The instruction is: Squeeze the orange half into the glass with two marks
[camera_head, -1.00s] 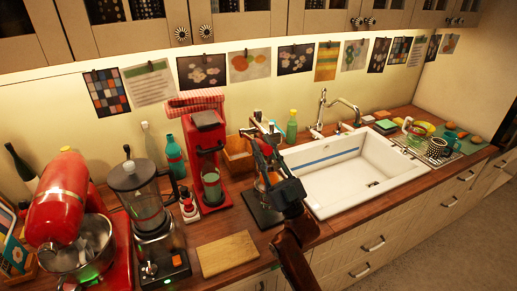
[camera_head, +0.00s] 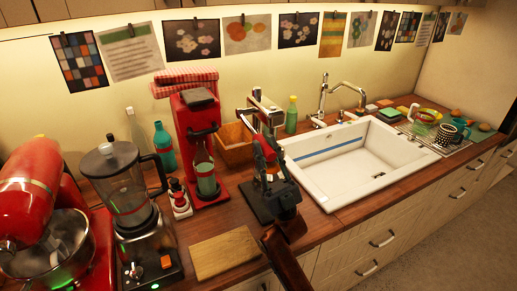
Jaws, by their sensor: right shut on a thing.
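A citrus press with a silver top (camera_head: 265,101) and a dark base (camera_head: 257,208) stands on the wooden counter left of the sink. My right gripper (camera_head: 265,155) is in front of the press, seemingly shut on the press lever; the grip itself is small and partly hidden. My right forearm comes up from the bottom and covers much of the press. The orange half and the glass with two marks cannot be made out; the space under the press is hidden behind my gripper. My left gripper is not in view.
A red machine (camera_head: 196,120) holding a glass with greenish contents (camera_head: 205,178) stands left of the press. A blender (camera_head: 128,195) and a red mixer (camera_head: 30,195) are further left. A wooden board (camera_head: 225,253) lies in front. The white sink (camera_head: 325,192) is right.

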